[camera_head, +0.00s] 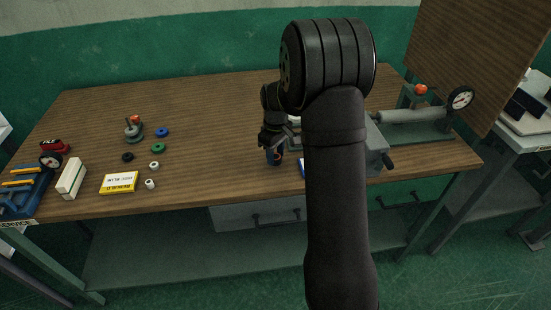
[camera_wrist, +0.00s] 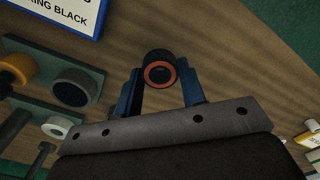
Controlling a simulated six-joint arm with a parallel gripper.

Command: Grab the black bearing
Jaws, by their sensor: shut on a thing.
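My gripper (camera_wrist: 160,84) is shut on a short black cylinder with an orange-red inner ring, which looks like the black bearing (camera_wrist: 148,60). It sits between the blue fingertips, its ring face toward the wrist camera. In the head view my gripper (camera_head: 275,148) is low over the middle of the bench, left of my arm. I cannot tell whether the bearing touches the bench top. A white card with a blue border (camera_wrist: 62,10), reading "...RING BLACK", lies at the upper left of the wrist view.
A green fixture (camera_wrist: 45,78) holding an orange-capped part and a dark ring is left of my gripper in the wrist view. A grey vise-like block (camera_head: 376,150) stands right of my arm. Small coloured rings (camera_head: 158,148) and a yellow-white box (camera_head: 119,182) lie on the left bench.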

